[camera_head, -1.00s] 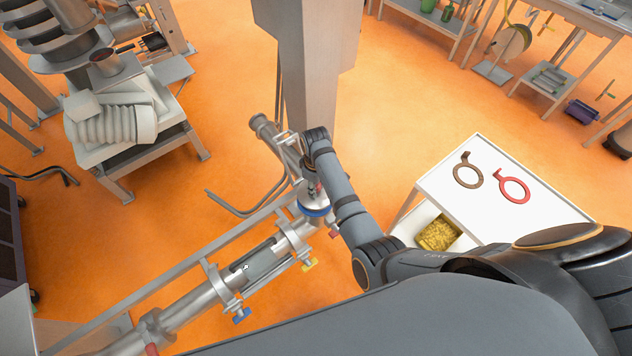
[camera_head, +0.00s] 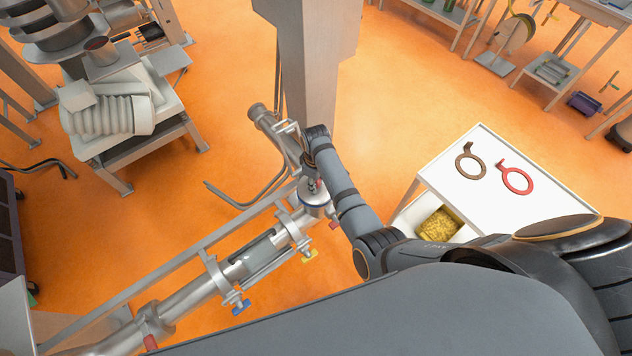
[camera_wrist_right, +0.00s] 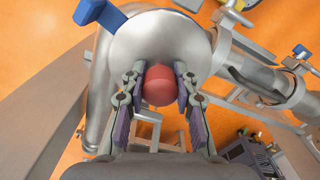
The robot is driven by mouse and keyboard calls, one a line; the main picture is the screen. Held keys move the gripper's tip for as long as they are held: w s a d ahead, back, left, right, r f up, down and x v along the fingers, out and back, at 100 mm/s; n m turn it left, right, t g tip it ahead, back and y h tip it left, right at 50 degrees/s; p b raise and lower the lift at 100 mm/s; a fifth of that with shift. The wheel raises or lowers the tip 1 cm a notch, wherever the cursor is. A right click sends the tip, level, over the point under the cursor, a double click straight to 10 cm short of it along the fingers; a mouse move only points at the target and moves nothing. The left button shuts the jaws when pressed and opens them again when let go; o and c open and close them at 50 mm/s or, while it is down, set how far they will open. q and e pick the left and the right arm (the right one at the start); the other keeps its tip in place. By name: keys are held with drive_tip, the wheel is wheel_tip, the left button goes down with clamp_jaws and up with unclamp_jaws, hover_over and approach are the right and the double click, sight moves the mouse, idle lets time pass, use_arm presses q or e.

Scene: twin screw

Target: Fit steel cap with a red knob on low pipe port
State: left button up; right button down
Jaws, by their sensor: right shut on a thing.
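The steel cap (camera_head: 313,199) is a round, shiny disc. In the right wrist view the cap (camera_wrist_right: 160,38) fills the upper middle, with its red knob (camera_wrist_right: 158,86) between my fingers. My right gripper (camera_head: 312,185) is shut on the red knob, and it also shows in the right wrist view (camera_wrist_right: 159,88). The cap is over the upper end of the steel pipe (camera_head: 195,292), where the low port is hidden beneath it. I cannot tell whether the cap touches the port. A blue part (camera_wrist_right: 97,15) shows beside the cap. My left gripper is out of view.
Clamps with a yellow handle (camera_head: 309,256) and a blue handle (camera_head: 241,307) sit along the pipe. A grey column (camera_head: 308,70) stands behind. A white cart (camera_head: 440,185) at right carries a brown ring (camera_head: 471,167) and a red ring (camera_head: 517,181). Orange floor between is open.

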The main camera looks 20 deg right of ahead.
drive_tip(key=shift+f, duration=0.2)
drive_tip(key=c, duration=1)
unclamp_jaws()
drive_tip(key=shift+o, duration=0.2)
drive_tip(key=shift+s, duration=0.1)
wheel_tip(320, 180, up, 8)
drive_tip(key=shift+f, duration=0.25)
